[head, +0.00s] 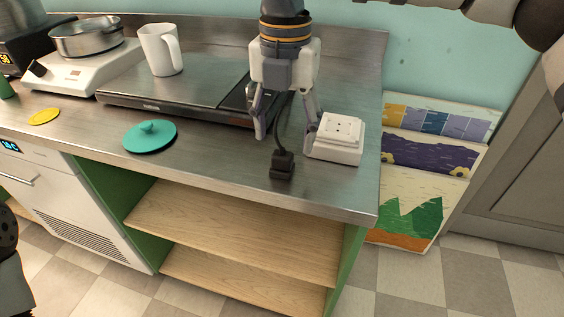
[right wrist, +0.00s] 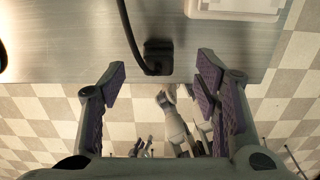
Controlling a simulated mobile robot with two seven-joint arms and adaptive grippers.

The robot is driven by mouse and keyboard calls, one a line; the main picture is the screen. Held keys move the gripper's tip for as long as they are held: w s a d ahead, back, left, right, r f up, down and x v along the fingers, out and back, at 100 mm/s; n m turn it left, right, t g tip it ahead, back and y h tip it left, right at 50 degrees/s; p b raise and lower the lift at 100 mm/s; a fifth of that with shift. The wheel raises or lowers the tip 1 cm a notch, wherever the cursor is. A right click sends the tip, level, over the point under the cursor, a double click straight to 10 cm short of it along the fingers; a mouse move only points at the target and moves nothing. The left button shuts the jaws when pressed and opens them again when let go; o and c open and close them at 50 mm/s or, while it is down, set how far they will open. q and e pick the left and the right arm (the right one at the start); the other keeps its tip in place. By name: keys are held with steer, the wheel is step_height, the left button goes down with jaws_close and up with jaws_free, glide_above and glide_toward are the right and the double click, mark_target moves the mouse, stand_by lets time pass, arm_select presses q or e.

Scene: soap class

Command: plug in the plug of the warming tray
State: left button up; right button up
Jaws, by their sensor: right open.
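The warming tray (head: 175,92) is a flat dark panel lying on the steel counter. Its black plug (head: 283,165) lies near the counter's front edge, with its cord running up behind my right gripper. The plug (right wrist: 158,54) also shows in the right wrist view, ahead of the fingers and roughly between them. My right gripper (head: 284,134) is open and empty, pointing down above the plug and apart from it. The white socket block (head: 338,137) sits right of the plug, close to the right finger. In the head view, a dark part of my left arm shows at the lower left edge; its gripper is not visible.
A teal lid (head: 150,136) and a yellow disc (head: 44,116) lie on the counter at left. Open wooden shelves (head: 235,225) are below the counter.

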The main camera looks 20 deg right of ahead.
mark_target(282, 154)
steer(key=f, duration=0.5)
steer(key=shift+s+a+f+b, duration=0.15)
steer(key=shift+s+a+b, duration=0.1)
steer(key=shift+a+b, duration=0.1)
steer(key=c, duration=1.2)
